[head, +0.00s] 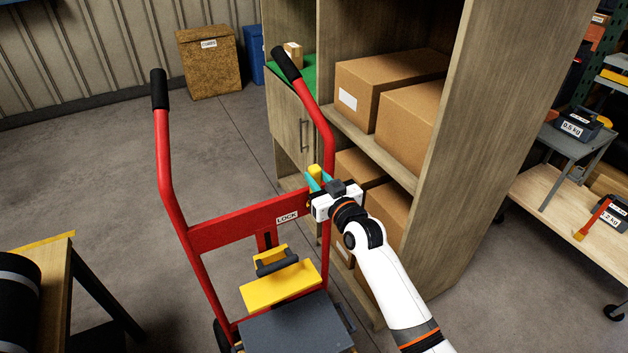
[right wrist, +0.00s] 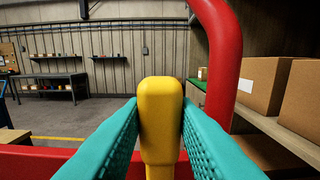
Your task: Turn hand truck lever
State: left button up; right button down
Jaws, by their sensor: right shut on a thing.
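The red hand truck (head: 237,228) stands in the middle of the head view, with two black-gripped handles and a crossbar marked LOCK. Its yellow lever (head: 315,171) rises at the right end of the crossbar. My right gripper (head: 319,181) is at the lever, its teal fingers on both sides of it. In the right wrist view the lever (right wrist: 160,120) stands upright between the two teal fingers (right wrist: 160,130), which are shut on it. The lever's lower part is hidden by the gripper in the head view. My left gripper is not in view.
A wooden shelf unit (head: 470,170) with cardboard boxes (head: 385,85) stands close to the right of the hand truck. A dark case (head: 297,325) and yellow parts sit low on the truck. A wooden table (head: 52,300) is at the lower left. Open floor lies behind on the left.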

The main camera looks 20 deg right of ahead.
dwell(0.4)
jog(key=c, duration=1.2)
grip_release()
jog(key=shift+d, duration=0.1)
jog(key=shift+o, duration=0.2)
jog(key=s+d+b, duration=0.2)
jog(key=s, duration=0.9)
jog(key=shift+s+d, duration=0.2)
jog(key=shift+s, duration=0.15)
